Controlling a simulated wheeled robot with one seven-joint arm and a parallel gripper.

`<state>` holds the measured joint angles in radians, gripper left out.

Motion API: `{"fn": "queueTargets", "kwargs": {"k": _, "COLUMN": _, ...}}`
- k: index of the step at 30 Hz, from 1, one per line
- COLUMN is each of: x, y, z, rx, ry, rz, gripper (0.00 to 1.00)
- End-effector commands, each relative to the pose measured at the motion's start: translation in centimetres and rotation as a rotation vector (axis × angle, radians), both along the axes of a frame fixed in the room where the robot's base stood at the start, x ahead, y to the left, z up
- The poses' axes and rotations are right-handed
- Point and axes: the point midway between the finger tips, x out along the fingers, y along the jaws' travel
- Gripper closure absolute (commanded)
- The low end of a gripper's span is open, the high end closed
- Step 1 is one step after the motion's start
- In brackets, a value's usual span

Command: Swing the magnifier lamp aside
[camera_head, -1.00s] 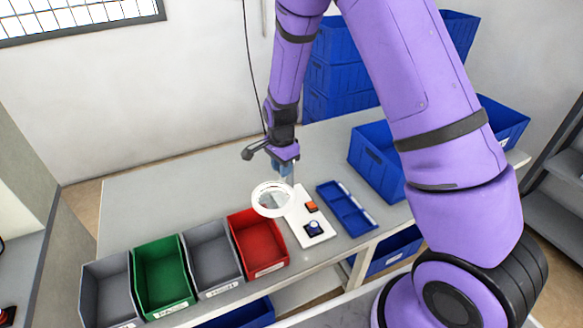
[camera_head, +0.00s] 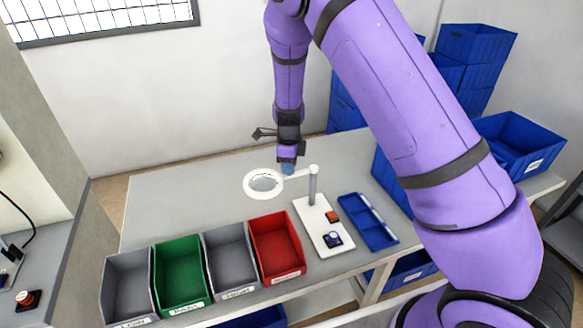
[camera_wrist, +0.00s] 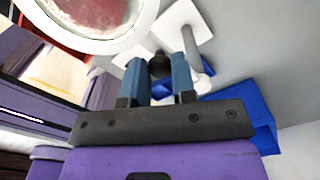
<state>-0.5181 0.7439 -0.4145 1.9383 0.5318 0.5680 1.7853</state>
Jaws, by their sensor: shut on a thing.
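The magnifier lamp has a white ring (camera_head: 249,187) with a clear lens, a short white arm (camera_head: 300,173) and a grey post (camera_head: 312,188) on a white base plate (camera_head: 308,222). The ring hangs over bare table, left of the plate. My gripper (camera_head: 288,168) points down at the lamp between ring and post. In the wrist view my gripper (camera_wrist: 160,68) has its blue fingers shut on a dark knob (camera_wrist: 159,62) of the lamp. The ring (camera_wrist: 130,35) fills the top left there. The exact contact is small in the head view.
On the base plate are an orange-red block (camera_head: 332,216) and a dark blue knob part (camera_head: 333,240). A blue tray (camera_head: 368,236) lies to its right. Red (camera_head: 277,250), grey, and green bins stand front left. Blue crates (camera_head: 520,140) stand right.

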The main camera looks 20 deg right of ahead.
Motion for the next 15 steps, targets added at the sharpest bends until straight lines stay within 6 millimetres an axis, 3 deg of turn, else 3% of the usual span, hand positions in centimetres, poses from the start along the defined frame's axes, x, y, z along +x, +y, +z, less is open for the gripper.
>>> {"fn": "queueTargets", "kwargs": {"k": 15, "x": 0.68, "y": 0.0, "z": 0.03, "rx": 0.0, "ry": -0.002, "rz": -0.07, "gripper": 1.0}}
